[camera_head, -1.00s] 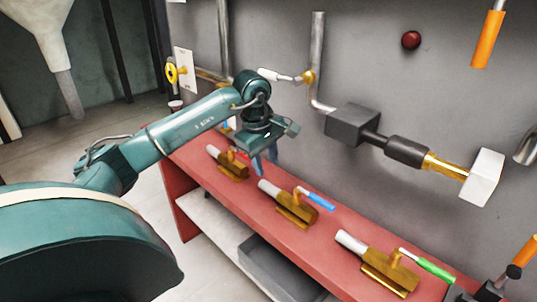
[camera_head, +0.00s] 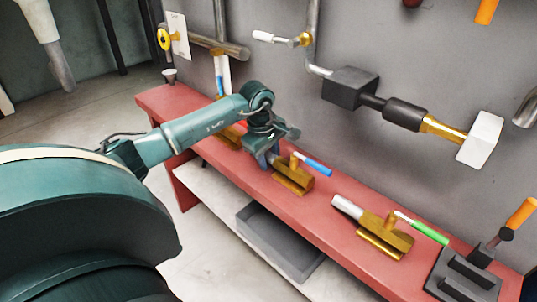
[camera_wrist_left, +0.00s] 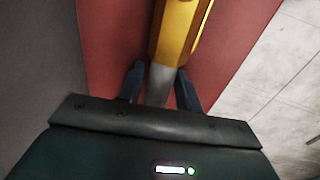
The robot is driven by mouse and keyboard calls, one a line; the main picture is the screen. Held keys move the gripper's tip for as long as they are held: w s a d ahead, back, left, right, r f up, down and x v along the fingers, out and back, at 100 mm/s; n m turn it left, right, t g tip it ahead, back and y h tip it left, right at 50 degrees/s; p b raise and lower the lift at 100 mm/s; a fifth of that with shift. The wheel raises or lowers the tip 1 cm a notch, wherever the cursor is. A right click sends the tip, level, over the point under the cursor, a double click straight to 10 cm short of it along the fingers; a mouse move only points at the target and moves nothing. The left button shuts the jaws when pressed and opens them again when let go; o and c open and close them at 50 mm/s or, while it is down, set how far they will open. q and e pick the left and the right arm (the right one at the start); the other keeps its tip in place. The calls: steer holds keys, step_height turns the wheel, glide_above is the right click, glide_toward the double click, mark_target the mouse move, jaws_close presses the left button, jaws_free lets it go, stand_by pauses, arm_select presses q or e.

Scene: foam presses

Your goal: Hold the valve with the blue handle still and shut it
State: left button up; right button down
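The valve with the blue handle (camera_head: 319,168) lies on the red bench, with a brass body (camera_head: 294,183). My left gripper (camera_head: 262,158) is low over the bench at this valve's pipe end. In the left wrist view, the fingers (camera_wrist_left: 160,85) stand open on either side of the valve's pale grey pipe (camera_wrist_left: 159,84), with small gaps seeming to show. The brass body (camera_wrist_left: 180,30) lies ahead of the fingertips. The handle is out of the wrist view. My right gripper is not in view.
A green-handled valve (camera_head: 385,233) lies to the right on the red bench (camera_head: 330,225). Another brass valve is partly hidden behind my left arm. A blue and white handle (camera_head: 220,78) hangs by the wall. A grey bin (camera_head: 280,245) sits below.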

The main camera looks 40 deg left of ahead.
arm_select(q)
jaws_close()
stand_by(0.7)
stand_by(0.9)
